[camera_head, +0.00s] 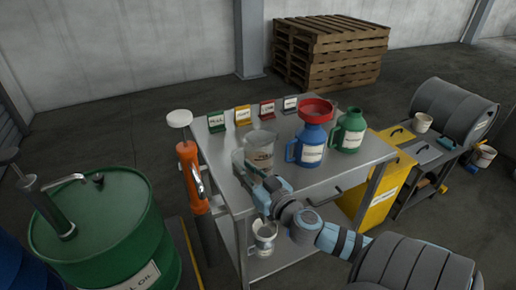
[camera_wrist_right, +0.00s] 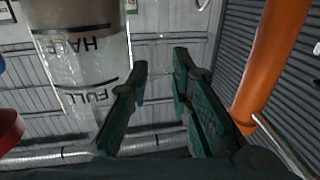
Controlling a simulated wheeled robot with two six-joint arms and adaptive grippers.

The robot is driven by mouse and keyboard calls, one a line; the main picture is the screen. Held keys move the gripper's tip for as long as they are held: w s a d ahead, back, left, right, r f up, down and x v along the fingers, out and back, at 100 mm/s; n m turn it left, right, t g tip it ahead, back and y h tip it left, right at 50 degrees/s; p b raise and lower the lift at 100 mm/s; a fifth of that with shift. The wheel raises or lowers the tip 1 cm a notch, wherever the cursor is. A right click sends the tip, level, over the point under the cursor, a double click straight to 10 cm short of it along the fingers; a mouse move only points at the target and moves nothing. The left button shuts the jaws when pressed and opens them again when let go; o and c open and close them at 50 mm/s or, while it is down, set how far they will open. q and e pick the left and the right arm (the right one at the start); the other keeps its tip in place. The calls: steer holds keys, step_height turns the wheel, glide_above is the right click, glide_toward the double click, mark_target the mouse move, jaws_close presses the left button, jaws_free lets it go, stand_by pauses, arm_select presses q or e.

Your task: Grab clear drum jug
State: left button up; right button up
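The clear jug (camera_head: 261,145), see-through with dark markings, stands upright on the metal cart top (camera_head: 222,158). In the right wrist view the clear jug (camera_wrist_right: 85,60) appears inverted, with HALF and FULL marks, left of my fingers. My left gripper is not in view.
A blue jug (camera_head: 308,148) with a red funnel (camera_head: 316,110) and a green jug (camera_head: 349,131) stand right of the clear jug. An orange pump (camera_head: 190,170) stands close at the left, beside a green drum (camera_head: 115,230). Another jug (camera_head: 264,239) is on the lower shelf.

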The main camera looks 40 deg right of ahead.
mark_target(233, 160)
steer(key=w, duration=0.5)
steer(key=shift+w+d+p, duration=0.15)
steer(key=shift+d+p, duration=0.1)
steer(key=shift+p, duration=0.15)
steer(key=shift+w+f, duration=0.2)
steer(key=shift+w, duration=0.15)
steer(key=shift+s, duration=0.1)
jaws_close()
